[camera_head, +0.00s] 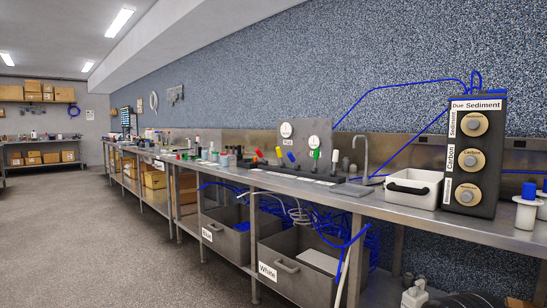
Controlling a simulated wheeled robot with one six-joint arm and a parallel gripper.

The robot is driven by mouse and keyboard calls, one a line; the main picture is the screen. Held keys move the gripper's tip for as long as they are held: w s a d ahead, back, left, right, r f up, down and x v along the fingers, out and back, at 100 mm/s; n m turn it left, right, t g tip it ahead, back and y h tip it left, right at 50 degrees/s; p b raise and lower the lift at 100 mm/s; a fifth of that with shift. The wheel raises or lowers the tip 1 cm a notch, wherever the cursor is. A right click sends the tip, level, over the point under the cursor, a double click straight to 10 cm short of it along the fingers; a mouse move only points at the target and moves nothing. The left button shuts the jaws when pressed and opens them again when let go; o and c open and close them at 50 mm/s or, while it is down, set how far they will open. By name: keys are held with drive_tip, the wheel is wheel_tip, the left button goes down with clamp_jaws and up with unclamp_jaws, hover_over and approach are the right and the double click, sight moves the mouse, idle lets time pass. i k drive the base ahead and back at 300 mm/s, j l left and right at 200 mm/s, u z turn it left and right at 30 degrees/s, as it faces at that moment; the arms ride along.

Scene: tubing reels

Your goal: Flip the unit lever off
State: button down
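A dark unit labelled "Due Sediment" (489,206) stands upright on the bench at the right. Three round tan parts with grey centres run down its front: the top one (474,124), the middle one (472,160) and the bottom one (468,195). Labels at their left include "Sediment" and "Carbon". I cannot make out a clear lever on this unit. My gripper is not in view.
The long steel bench (390,203) runs along the right wall. Grey bins (233,240) sit underneath. The floor (110,240) at left is clear.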

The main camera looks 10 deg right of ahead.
sight(289, 155)
drive_tip(key=i+j, duration=0.2)
drive_tip(key=i, duration=0.4)
drive_tip(key=i+j, duration=0.2)
drive_tip(key=i, duration=0.35)
drive_tip(key=i+j, duration=0.15)
drive_tip(key=i, duration=0.45)
drive_tip(key=i+j+u, duration=0.1)
drive_tip(key=i, duration=0.45)
drive_tip(key=j, duration=0.1)
